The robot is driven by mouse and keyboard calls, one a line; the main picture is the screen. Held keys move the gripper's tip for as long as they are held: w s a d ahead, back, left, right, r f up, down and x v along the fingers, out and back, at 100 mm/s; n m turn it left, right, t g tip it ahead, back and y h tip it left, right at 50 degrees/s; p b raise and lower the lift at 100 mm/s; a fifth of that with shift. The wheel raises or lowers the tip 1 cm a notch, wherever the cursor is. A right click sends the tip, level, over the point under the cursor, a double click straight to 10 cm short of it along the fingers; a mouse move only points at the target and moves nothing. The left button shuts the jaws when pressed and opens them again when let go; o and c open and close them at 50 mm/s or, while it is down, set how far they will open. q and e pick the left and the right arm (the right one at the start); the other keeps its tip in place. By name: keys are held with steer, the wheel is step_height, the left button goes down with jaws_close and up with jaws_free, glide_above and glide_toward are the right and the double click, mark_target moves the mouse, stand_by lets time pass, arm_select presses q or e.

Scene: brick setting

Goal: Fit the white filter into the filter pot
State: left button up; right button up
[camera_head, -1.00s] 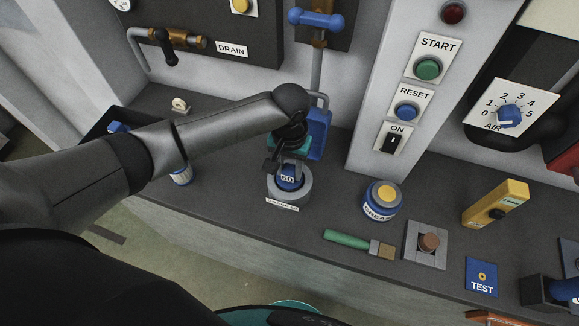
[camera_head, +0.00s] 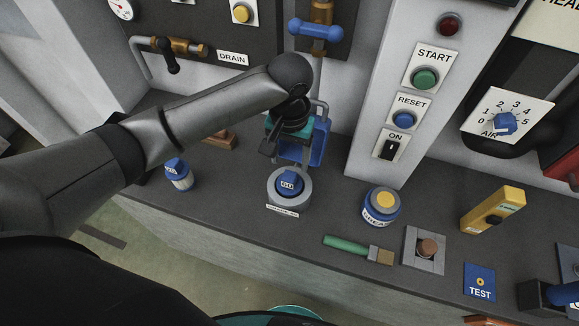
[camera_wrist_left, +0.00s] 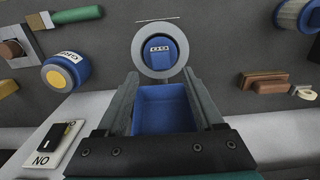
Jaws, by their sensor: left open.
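The grey round filter pot (camera_head: 289,203) stands on the dark bench top, and it also shows in the left wrist view (camera_wrist_left: 138,54). A blue-capped filter (camera_head: 290,185) with a pale label sits inside the pot's ring; its body is hidden, so I cannot tell how deep it sits. Another filter (camera_head: 179,176), with a white body and blue cap, stands on the bench to the left. My left gripper (camera_head: 293,160) is open and empty just behind and above the pot. In the left wrist view its fingers (camera_wrist_left: 160,82) are apart, short of the blue cap (camera_wrist_left: 160,50).
A brown block (camera_head: 221,139) lies at the left. The control column (camera_head: 375,165) rises behind.

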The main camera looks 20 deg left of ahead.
arm_select(q)
steer(key=shift+r, duration=2.35)
